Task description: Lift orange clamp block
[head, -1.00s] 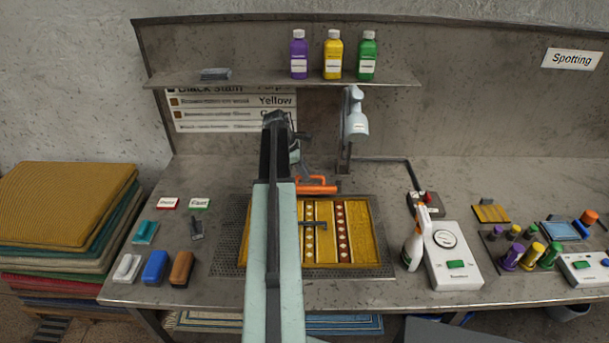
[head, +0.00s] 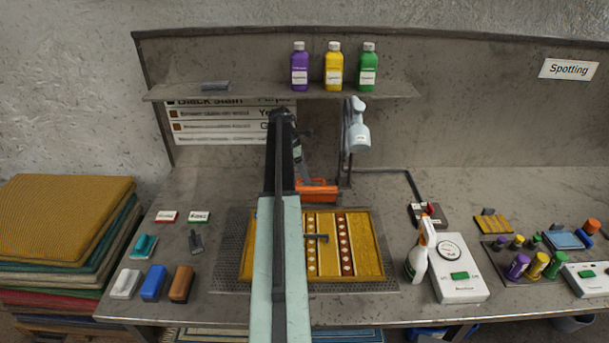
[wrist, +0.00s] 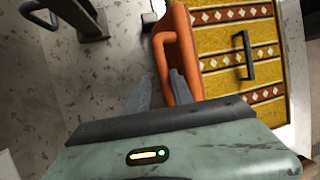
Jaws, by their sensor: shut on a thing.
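The orange clamp block (head: 319,194) is at the back edge of the yellow patterned rug (head: 372,245), partly behind my arm in the head view. In the wrist view the orange block (wrist: 182,35) has a loop handle on its left side, beside the rug (wrist: 225,40). My gripper (wrist: 161,76) has its two grey fingers on either side of the handle's bar and is shut on it. The gripper's fingertips are hidden in the head view. I cannot tell whether the block is clear of the surface below it.
A grey spray head on a stand (head: 357,135) rises close behind and right of the block. A dark handle (head: 316,238) lies on the rug. A spray bottle (head: 418,255) and white device (head: 458,270) stand right; several brushes (head: 153,283) lie left.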

